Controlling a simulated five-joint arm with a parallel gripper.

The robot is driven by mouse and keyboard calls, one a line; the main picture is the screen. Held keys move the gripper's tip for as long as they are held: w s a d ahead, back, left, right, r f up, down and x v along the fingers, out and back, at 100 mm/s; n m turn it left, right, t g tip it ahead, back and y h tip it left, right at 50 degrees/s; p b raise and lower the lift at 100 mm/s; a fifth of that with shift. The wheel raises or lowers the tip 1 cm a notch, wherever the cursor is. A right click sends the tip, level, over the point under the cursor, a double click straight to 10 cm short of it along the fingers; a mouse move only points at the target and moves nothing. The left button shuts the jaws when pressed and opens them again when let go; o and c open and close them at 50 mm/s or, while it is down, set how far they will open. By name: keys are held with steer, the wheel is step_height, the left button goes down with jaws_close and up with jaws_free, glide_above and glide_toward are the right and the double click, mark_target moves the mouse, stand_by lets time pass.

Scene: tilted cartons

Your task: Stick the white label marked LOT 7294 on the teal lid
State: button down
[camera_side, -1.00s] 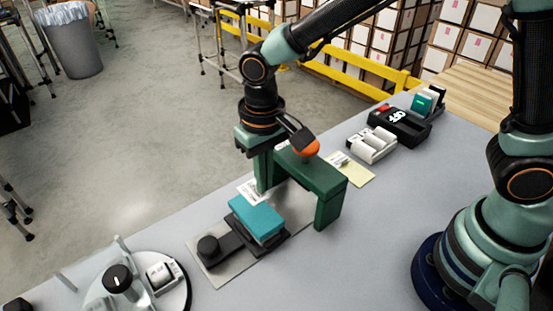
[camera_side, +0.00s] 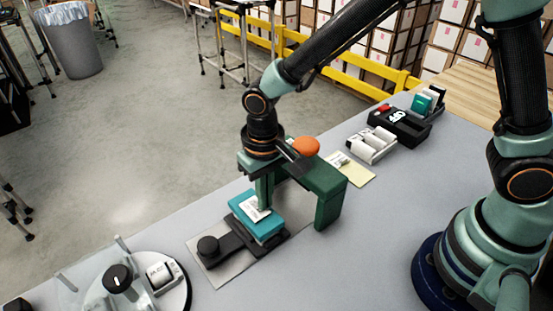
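The teal lid (camera_side: 270,228) tops a small box on a tilted dark holder (camera_side: 240,243), left of the green frame. The white label (camera_side: 251,207) is over the upper part of the lid. Its dark print is too small to read.
A round turntable (camera_side: 180,300) is at lower left. The front right table is clear.

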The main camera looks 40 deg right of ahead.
steer(key=shift+f, duration=0.25)
stand_by(0.6)
stand_by(0.3)
steer(key=c, duration=1)
jaws_free()
step_height(320, 180, up, 18)
stand_by(0.3)
steer(key=s+d+t, duration=0.2)
steer(key=d, duration=0.8)
steer(key=s+d+t, duration=0.3)
steer(key=d, duration=0.7)
steer(key=shift+r+t, duration=0.15)
steer(key=shift+t, duration=0.15)
